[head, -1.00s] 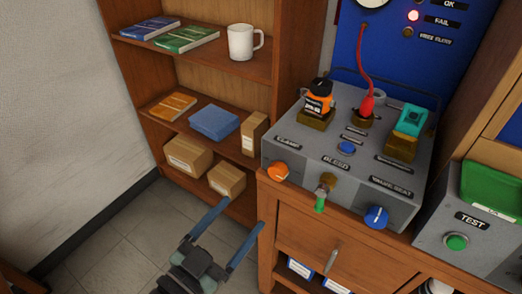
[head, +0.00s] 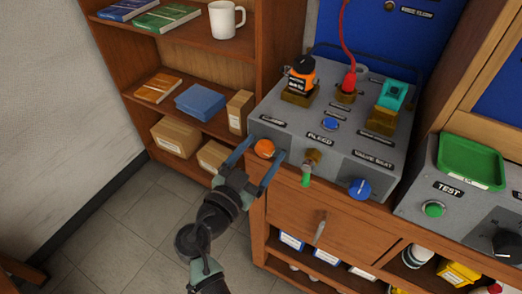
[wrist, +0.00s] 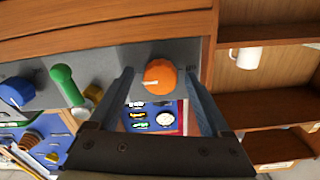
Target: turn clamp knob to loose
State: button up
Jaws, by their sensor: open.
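The orange clamp knob (head: 264,148) is on the front face of the grey testbench box (head: 290,125), at its left end below the clamp label. My gripper (head: 258,160) is open, with one blue finger on each side of the knob in the head view. In the wrist view the orange knob (wrist: 160,77) lies between the tips of the two fingers, and my gripper (wrist: 158,85) shows a gap on both sides of it. A pale pointer line shows on the knob's left in the wrist view. Whether a finger touches it I cannot tell.
A green-tipped bleed lever (head: 306,178) and a blue valve seat knob (head: 359,189) stand to the right on the same face. A wooden drawer (head: 310,220) lies below. A shelf with boxes (head: 175,138) and a mug (head: 226,19) is at the left.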

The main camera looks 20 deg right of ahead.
grip_shut()
dwell(0.3)
